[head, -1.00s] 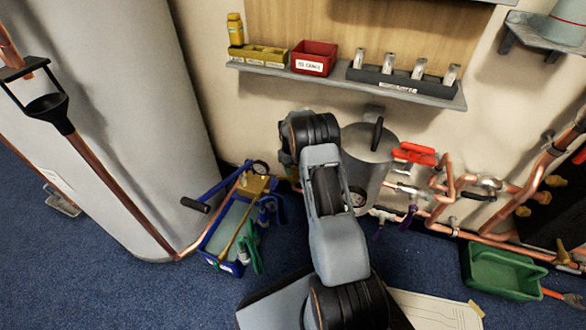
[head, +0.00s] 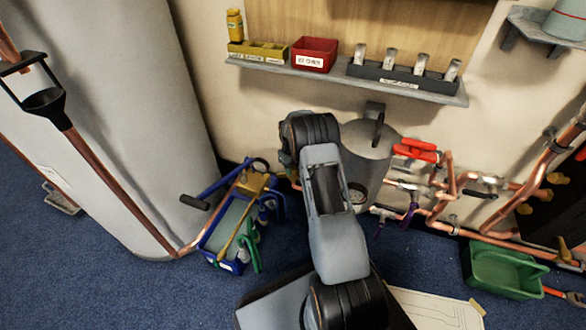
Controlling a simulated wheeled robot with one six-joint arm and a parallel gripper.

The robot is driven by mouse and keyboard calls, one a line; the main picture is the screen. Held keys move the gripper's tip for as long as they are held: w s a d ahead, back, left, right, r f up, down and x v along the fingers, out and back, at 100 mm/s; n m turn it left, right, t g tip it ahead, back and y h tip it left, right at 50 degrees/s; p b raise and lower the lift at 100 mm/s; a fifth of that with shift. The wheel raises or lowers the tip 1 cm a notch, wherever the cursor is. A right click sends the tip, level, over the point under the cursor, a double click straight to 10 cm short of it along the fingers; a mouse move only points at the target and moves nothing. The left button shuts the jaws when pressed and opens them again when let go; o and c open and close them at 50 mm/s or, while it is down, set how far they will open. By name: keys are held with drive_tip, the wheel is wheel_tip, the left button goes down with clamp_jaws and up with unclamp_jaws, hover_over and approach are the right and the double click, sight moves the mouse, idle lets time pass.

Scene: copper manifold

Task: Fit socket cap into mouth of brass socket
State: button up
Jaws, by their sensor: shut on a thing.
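My arm (head: 335,210) reaches away from me over the middle of the picture, and its own links hide my gripper and whatever it holds. I cannot make out the socket cap or the mouth of the brass socket. Copper pipework (head: 445,195) with valves runs low along the wall to the right of my arm. Several brass-coloured fittings (head: 556,179) show at the far right edge, too small to tell apart.
A grey tank (head: 365,150) stands just behind my arm. A red valve handle (head: 415,150) is to its right. A wall shelf (head: 445,98) holds bins and a rack. A blue tool tray (head: 228,262), a green bin (head: 505,270) and a large cylinder (head: 130,120) stand on blue carpet.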

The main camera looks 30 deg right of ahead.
drive_tip(key=o, duration=1)
drive_tip(key=shift+r, duration=0.1)
drive_tip(key=r+p, duration=0.2)
drive_tip(key=r, duration=0.2)
drive_tip(key=w+r+p, duration=0.1)
drive_tip(key=r+p, duration=0.1)
drive_tip(key=r, duration=0.3)
drive_tip(key=r+p, duration=0.2)
drive_tip(key=r, duration=0.2)
drive_tip(key=shift+w+a+r, duration=0.1)
drive_tip(key=shift+w+r, duration=0.15)
drive_tip(key=shift+w, duration=0.05)
